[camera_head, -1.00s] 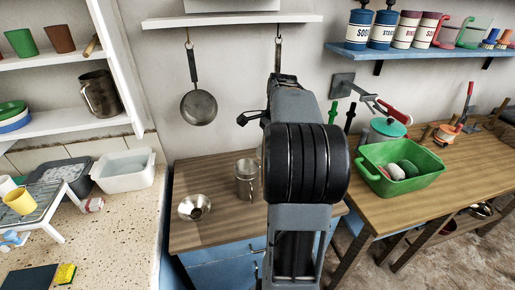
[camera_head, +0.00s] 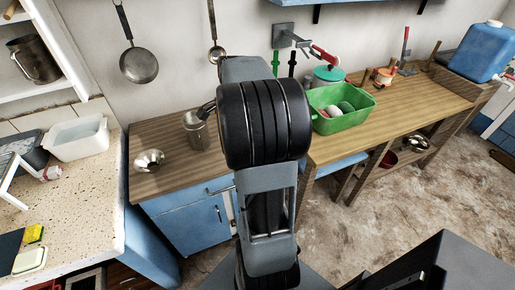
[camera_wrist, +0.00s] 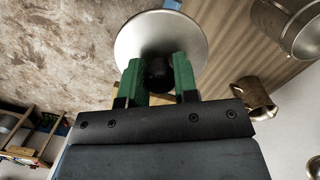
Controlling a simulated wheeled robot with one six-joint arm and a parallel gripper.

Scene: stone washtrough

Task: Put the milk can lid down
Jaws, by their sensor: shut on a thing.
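The lid (camera_wrist: 160,28) is a round, pale metal disc with a black knob (camera_wrist: 158,72). In the wrist view my gripper (camera_wrist: 157,78) has its green fingers on either side of the knob and is shut on it. In the head view the lid and fingertips are hidden behind my arm. A metal can (camera_head: 195,133) stands on the wooden counter (camera_head: 180,178), just left of my arm. A dark part shows at its top, but I cannot tell what it is.
A small shiny metal funnel or bowl (camera_head: 149,160) sits on the counter left of the can. A green basin (camera_head: 341,120) stands on the right-hand table. A pan (camera_head: 138,66) hangs on the wall. Counter space between funnel and front edge is clear.

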